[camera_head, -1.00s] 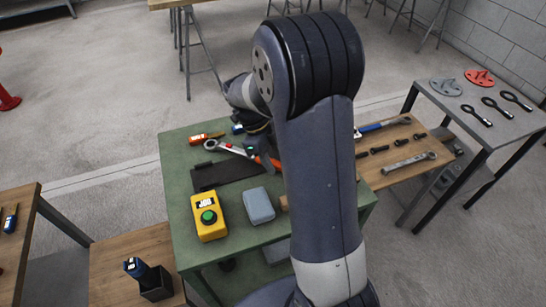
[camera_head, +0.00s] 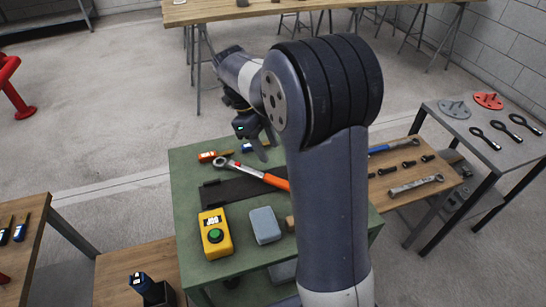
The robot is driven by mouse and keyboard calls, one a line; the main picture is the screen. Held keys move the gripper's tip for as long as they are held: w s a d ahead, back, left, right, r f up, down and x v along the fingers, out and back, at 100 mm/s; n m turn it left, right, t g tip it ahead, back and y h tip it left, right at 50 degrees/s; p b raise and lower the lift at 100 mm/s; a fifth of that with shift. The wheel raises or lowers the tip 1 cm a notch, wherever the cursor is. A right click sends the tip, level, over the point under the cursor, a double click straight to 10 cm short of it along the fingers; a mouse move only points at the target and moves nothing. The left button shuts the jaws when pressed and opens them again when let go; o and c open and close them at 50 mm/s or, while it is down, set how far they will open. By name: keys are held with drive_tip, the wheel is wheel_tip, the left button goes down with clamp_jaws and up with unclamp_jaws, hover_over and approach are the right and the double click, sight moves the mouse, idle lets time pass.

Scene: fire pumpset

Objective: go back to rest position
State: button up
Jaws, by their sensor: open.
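My arm rises in the right middle of the view, with its forearm reaching away to the left. My gripper (camera_head: 262,146) hangs above the far part of the green table (camera_head: 192,252). Its jaws are open, with nothing seen between them, and it is partly hidden by the wrist. Below it lies a wrench with a red and orange handle (camera_head: 255,173), apart from the gripper. The wrench rests across a dark mat (camera_head: 228,192).
A yellow box with a green button (camera_head: 215,234) and a grey-blue block (camera_head: 265,225) stand on the green table. A wooden bench (camera_head: 425,190) with wrenches and a grey table (camera_head: 478,118) are on the right. A long wooden table (camera_head: 300,10) stands behind.

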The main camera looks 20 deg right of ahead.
sight(283, 183)
drive_tip(key=shift+w+a+r, duration=0.1)
drive_tip(key=shift+r, duration=0.3)
drive_tip(key=shift+f, duration=0.1)
drive_tip(key=b+x, duration=0.1)
drive_tip(key=x, duration=1.1)
drive_tip(key=shift+w+a+r, duration=0.1)
drive_tip(key=shift+r, duration=1.75)
drive_tip(key=shift+f, duration=0.1)
